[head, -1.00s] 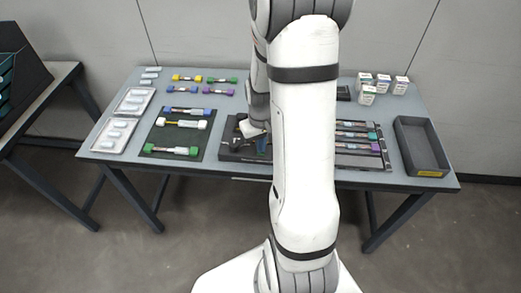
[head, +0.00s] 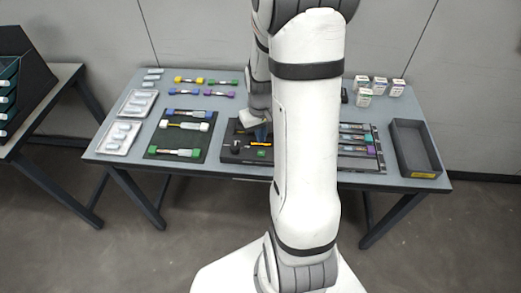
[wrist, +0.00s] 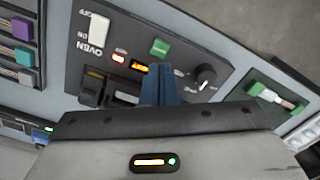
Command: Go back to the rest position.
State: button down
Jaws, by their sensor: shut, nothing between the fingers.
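My gripper (head: 261,134) is over the middle of the table, in front of the dark splicer unit (head: 228,157). In the wrist view, its blue fingers (wrist: 159,84) are closed together with nothing between them. They point at the unit's control panel (wrist: 190,48) and appear clear of its surface. The panel has a white OVEN switch (wrist: 96,30), a green button (wrist: 160,47), a black knob (wrist: 206,76), and lit red and orange displays. My arm hides the unit's right part in the head view.
A mat (head: 153,152) with several coloured-end pieces lies left, beside white trays (head: 120,136). A rack (head: 375,161) with coloured holders and an empty dark bin (head: 398,138) are on the right. Small boxes (head: 379,84) stand at the back. A second table (head: 62,75) is far left.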

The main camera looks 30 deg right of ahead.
dwell(0.3)
jog(key=s+a+r+t, duration=0.1)
jog(key=s+a+r, duration=0.5)
jog(key=r, duration=0.3)
jog(key=s+a+r+t, duration=0.2)
jog(key=s+a+r, duration=0.4)
jog(key=r, duration=0.3)
jog(key=shift+s+n, duration=0.2)
jog(key=shift+n, duration=0.2)
dwell(5.5)
